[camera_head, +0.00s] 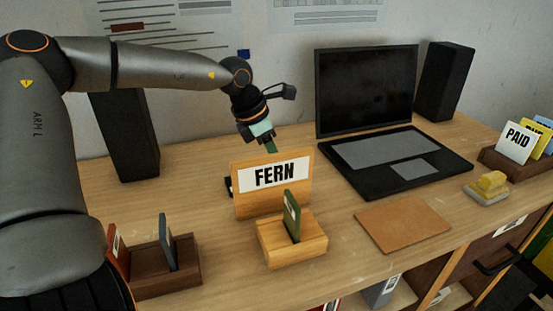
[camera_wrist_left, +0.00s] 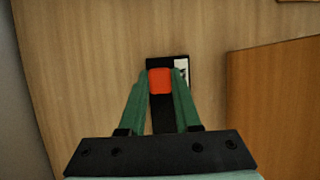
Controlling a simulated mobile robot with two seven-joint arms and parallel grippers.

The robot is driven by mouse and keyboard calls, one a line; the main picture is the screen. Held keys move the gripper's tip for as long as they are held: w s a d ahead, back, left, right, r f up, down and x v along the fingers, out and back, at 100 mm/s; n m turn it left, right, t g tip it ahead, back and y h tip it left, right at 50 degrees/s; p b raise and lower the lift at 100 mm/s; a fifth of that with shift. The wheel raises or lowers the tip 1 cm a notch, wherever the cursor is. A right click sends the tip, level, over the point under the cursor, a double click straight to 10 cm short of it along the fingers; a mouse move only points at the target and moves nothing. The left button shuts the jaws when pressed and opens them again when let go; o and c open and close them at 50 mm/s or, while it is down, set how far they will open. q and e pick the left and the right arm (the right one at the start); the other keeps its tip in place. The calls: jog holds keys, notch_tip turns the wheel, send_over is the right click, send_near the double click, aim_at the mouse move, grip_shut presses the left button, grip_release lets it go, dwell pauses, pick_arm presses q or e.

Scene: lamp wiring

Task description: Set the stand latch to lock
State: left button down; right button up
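The wooden stand with the FERN sign (camera_head: 272,177) stands upright mid-desk. A small black part (camera_head: 229,187), likely the latch, shows at its left edge; the stand hides the rest. In the left wrist view the latch is a black base (camera_wrist_left: 162,122) with a red block (camera_wrist_left: 160,81) on it and a partly covered white label (camera_wrist_left: 181,70). My left gripper (camera_head: 271,148) is above and behind the stand, pointing down. Its green fingers (camera_wrist_left: 161,84) look open, with the red block showing between them. I cannot tell whether they touch it. My right gripper is not in view.
A wooden block (camera_head: 292,245) with a green card stands in front of the sign. A laptop (camera_head: 395,155) is to the right, a brown mat (camera_head: 402,223) in front of it. A dark speaker (camera_head: 125,135) stands behind left. A dark holder (camera_head: 165,268) sits front left.

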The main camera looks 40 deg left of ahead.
pick_arm(q)
jog(key=c, duration=0.6)
grip_release()
jog(key=shift+w, duration=0.15)
jog(key=shift+r, duration=0.1)
jog(key=v, duration=1.2)
jog(key=shift+r, duration=0.15)
